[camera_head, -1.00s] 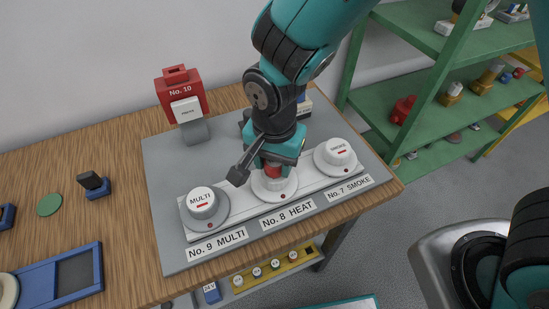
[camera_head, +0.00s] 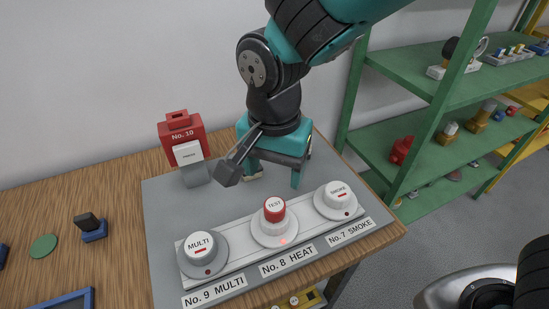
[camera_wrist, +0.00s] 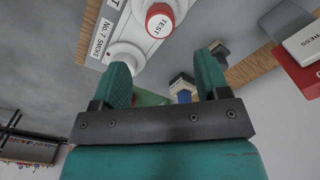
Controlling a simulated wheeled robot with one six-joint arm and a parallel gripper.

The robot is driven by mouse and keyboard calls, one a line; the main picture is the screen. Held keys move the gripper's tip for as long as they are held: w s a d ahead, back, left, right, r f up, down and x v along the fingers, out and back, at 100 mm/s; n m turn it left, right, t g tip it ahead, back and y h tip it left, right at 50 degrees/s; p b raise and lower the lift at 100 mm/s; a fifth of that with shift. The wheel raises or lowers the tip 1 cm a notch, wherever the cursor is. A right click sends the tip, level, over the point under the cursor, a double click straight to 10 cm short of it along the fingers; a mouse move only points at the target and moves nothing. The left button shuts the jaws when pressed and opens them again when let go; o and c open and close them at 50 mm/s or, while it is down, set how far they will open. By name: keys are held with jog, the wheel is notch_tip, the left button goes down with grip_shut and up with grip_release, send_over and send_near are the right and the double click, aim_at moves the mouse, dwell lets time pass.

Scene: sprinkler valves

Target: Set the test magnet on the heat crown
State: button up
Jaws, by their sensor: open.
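The test magnet (camera_head: 274,208), a red cap with a white top marked TEST, sits upright on the heat crown (camera_head: 273,232), the middle of three round white detectors. A small red light shows at the crown's front edge. The magnet also shows in the wrist view (camera_wrist: 159,20), on the white crown. My gripper (camera_head: 272,172) is open and empty, behind and above the magnet, apart from it. In the wrist view my two teal fingers (camera_wrist: 163,75) stand wide apart with nothing between them.
The multi detector (camera_head: 202,253) is at left and the smoke detector (camera_head: 338,199) at right on the same white strip. A red No. 10 box (camera_head: 182,131) stands at the back left of the grey board. A green shelf (camera_head: 433,150) stands to the right.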

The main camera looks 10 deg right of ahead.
jog(key=s+d+r+n+y, duration=0.4)
jog(key=s+d+r+n, duration=0.4)
jog(key=n, duration=0.5)
jog(key=shift+s+d, duration=0.9)
jog(key=shift+s, duration=0.3)
